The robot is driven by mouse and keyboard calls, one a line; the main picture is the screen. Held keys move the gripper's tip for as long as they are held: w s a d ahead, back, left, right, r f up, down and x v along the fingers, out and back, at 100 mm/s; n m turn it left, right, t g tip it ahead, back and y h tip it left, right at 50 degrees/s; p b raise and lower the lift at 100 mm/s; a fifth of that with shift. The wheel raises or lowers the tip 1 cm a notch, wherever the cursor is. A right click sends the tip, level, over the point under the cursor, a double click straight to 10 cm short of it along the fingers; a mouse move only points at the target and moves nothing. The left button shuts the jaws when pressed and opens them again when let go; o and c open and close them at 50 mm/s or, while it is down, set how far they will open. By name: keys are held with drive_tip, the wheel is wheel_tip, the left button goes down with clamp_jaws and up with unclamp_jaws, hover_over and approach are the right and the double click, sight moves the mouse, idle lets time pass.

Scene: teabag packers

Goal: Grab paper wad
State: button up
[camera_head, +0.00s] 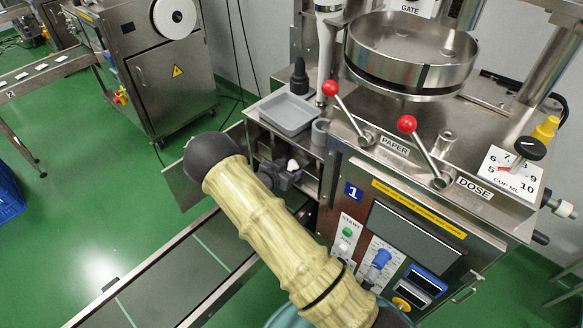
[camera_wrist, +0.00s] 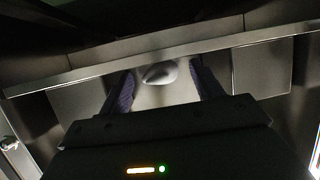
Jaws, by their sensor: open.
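The paper wad (camera_wrist: 160,73) is a small whitish lump inside the machine's open compartment. It lies on a light surface just ahead of my gripper. In the wrist view my gripper (camera_wrist: 162,84) is open, with one dark ridged finger on each side of the wad. The wad appears near the fingertips, and I cannot tell if either finger touches it. In the head view my gripper (camera_head: 288,179) reaches into the compartment under the grey tray, and a bit of white (camera_head: 293,164) shows beside it, probably the wad. My arm hides part of the opening.
The grey tray (camera_head: 289,114) sits on the machine (camera_head: 350,180) above the opening. Two red-knobbed levers, PAPER (camera_head: 347,115) and DOSE (camera_head: 423,152), stand on its top. An open metal door (camera_head: 183,188) is at the left. A conveyor (camera_head: 175,285) runs below my arm.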

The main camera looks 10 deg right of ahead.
sight(289, 168)
drive_tip(key=shift+d, duration=0.1)
drive_tip(key=shift+c, duration=0.3)
drive_tip(key=c, duration=1)
drive_tip(key=shift+r, duration=0.1)
drive_tip(key=shift+r, duration=0.25)
drive_tip(key=r, duration=0.6)
drive_tip(key=shift+s+a+r, duration=0.25)
drive_tip(key=shift+a, duration=0.1)
drive_tip(key=s+a, duration=0.3)
drive_tip(key=a, duration=0.2)
drive_tip(key=s+a, duration=0.4)
drive_tip(key=a, duration=0.1)
drive_tip(key=s+a+b, duration=0.1)
drive_tip(key=s+a, duration=0.3)
drive_tip(key=a, duration=0.1)
drive_tip(key=shift+s+a+f, duration=0.1)
drive_tip(key=shift+a, duration=0.2)
